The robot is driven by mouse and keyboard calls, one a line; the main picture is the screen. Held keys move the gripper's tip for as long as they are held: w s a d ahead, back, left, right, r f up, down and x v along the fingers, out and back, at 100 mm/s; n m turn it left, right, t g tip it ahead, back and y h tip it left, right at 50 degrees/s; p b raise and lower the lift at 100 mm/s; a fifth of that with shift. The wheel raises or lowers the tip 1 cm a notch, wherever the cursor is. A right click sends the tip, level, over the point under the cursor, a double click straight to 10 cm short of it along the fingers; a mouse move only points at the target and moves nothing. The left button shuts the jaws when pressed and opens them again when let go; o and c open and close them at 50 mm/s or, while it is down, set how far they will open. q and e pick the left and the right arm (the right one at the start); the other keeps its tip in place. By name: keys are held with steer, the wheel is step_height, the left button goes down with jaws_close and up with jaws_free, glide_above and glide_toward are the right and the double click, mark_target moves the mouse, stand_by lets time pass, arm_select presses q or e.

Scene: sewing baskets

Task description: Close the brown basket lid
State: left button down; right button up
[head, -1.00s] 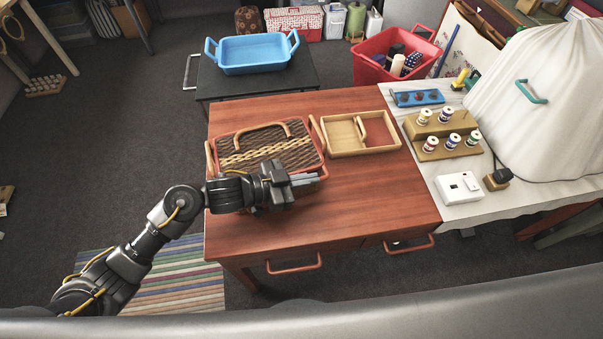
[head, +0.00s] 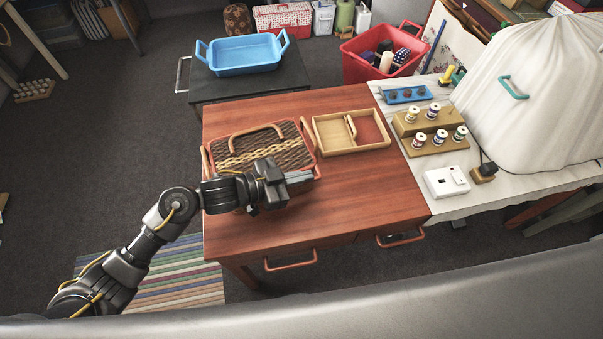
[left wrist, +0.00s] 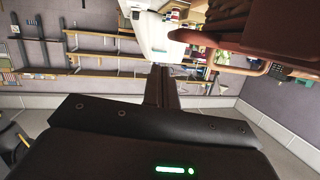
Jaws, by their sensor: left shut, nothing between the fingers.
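The brown basket (head: 314,158) stands on the reddish wooden table. Its dark woven lid (head: 287,140), with a pale braided band and a tan handle, lies across the top; I cannot tell whether it is fully seated. My left gripper (head: 308,175) is shut and empty at the near right side of the basket, covering part of its front edge. Whether it touches the basket is unclear. In the left wrist view the shut fingers (left wrist: 161,88) point away, and part of the basket (left wrist: 262,28) shows at upper right. My right gripper is not in view.
A shallow wooden tray (head: 352,150) with a divider sits right of the basket. A white-topped table (head: 455,198) at right holds thread spools on a stand (head: 432,148) and a covered machine. A blue basket (head: 243,70) stands behind on a black table. The table's front right is clear.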

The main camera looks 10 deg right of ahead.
arm_select(q)
steer(key=r+b+v, duration=0.1)
steer(key=b+v, duration=0.1)
steer(key=v, duration=0.8)
steer(key=shift+s, duration=0.15)
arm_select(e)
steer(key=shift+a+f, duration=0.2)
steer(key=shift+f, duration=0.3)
arm_select(q)
steer(key=shift+d, duration=0.1)
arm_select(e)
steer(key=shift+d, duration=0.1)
